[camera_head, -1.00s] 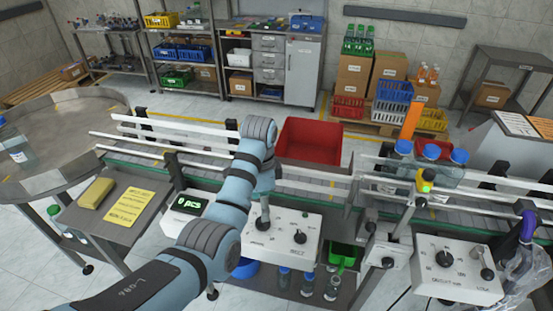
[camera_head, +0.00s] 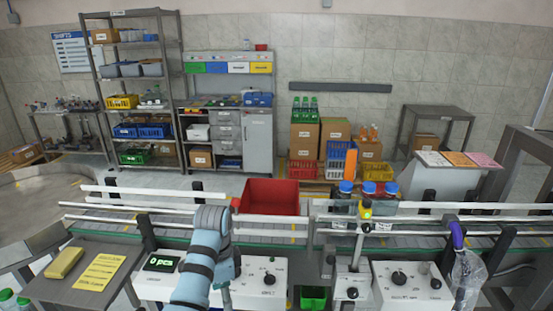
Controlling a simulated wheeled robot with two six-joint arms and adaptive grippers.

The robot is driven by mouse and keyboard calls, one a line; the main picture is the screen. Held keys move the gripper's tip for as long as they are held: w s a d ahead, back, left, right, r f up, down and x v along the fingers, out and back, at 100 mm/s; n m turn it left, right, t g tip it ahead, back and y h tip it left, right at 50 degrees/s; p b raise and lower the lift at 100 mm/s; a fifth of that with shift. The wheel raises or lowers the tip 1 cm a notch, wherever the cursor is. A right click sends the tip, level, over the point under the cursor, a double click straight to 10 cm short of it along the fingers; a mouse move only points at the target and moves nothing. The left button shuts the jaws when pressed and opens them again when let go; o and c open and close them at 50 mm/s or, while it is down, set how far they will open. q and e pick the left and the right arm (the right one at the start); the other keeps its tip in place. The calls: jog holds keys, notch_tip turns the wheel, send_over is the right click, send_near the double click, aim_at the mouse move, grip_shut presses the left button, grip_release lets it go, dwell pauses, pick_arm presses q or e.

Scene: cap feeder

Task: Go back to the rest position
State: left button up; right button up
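My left arm (camera_head: 200,265) comes in from the bottom, left of centre. It rises in front of the conveyor and bends down beside the white control box (camera_head: 262,282). My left gripper (camera_head: 226,298) hangs low at the left part of that box, mostly cut off by the lower frame edge and the arm. I cannot tell whether its fingers are open or whether it touches anything. My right gripper is not in view.
The conveyor (camera_head: 270,232) with white rails crosses ahead, with a red bin (camera_head: 270,196) behind it. Blue-capped bottles (camera_head: 391,198) stand on the right part. A side table (camera_head: 62,290) holds a yellow sponge (camera_head: 64,262). A second control box (camera_head: 412,285) stands right.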

pick_arm(q)
jog(key=s+a+f+n+b, duration=0.15)
jog(key=s+f, duration=0.35)
jog(key=f, duration=0.6)
jog(key=s+a+f+n+b, duration=0.1)
jog(key=s+a+f+n, duration=0.3)
jog(key=f, duration=0.6)
jog(key=s+f+n+b, duration=0.1)
jog(key=s+f, duration=0.5)
jog(key=f, duration=0.5)
jog(key=s+a+f+n, duration=0.2)
jog(key=s+f, duration=0.3)
jog(key=s, duration=0.5)
jog(key=s+a+f+n+t+b, duration=0.1)
jog(key=s+a+f, duration=0.3)
jog(key=s, duration=0.7)
jog(key=s+a+f+n+b, duration=0.1)
jog(key=s+a+f+n, duration=0.1)
jog(key=s+f+n, duration=0.2)
jog(key=s+f, duration=0.3)
jog(key=s, duration=0.4)
jog(key=shift+a+f+y, duration=0.15)
jog(key=shift+a+y, duration=0.25)
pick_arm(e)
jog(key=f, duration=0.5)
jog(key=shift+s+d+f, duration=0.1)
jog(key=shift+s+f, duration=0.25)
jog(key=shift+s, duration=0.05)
